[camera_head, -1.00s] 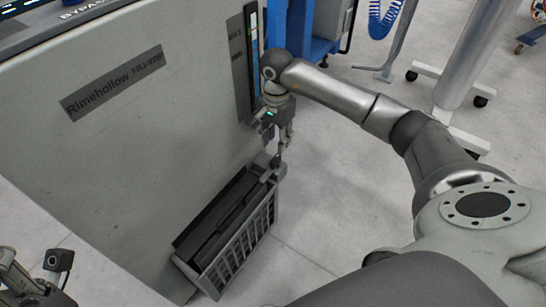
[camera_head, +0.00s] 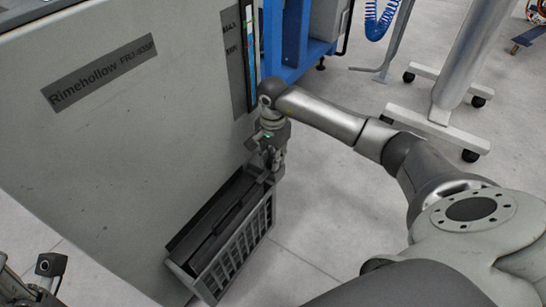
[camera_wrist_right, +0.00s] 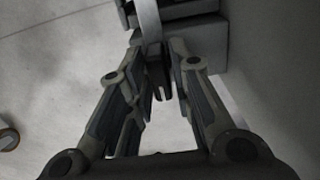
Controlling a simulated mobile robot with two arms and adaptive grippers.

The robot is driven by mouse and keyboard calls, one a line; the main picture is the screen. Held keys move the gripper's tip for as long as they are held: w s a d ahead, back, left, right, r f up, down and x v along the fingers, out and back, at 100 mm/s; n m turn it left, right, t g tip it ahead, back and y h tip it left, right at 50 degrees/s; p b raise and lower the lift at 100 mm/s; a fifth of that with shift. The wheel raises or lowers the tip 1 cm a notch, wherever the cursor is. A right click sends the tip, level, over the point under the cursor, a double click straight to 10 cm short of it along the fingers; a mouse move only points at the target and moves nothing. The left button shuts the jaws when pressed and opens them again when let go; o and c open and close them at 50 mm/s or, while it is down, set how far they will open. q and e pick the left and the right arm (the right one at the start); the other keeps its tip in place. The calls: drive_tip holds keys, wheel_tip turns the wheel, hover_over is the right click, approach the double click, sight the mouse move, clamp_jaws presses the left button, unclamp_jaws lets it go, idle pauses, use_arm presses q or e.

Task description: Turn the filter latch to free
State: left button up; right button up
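The filter unit (camera_head: 245,245) is a grey slatted frame with dark panels, low on the side of the grey machine (camera_head: 130,150). My right gripper (camera_head: 278,168) is at its upper far corner, where the filter latch sits; the latch is mostly hidden there by the fingers. In the right wrist view my gripper (camera_wrist_right: 158,45) has its fingers apart, with a pale strip (camera_wrist_right: 150,22) and a dark forked part between them. I cannot tell whether the fingers touch the latch. My left wrist (camera_head: 45,270) shows only at the lower left edge, its fingers not clear.
A blue frame (camera_head: 290,45) stands behind the machine. A grey wheeled stand (camera_head: 455,70) is at the upper right. The pale floor (camera_head: 325,220) right of the filter unit is clear.

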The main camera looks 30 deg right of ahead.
clamp_jaws()
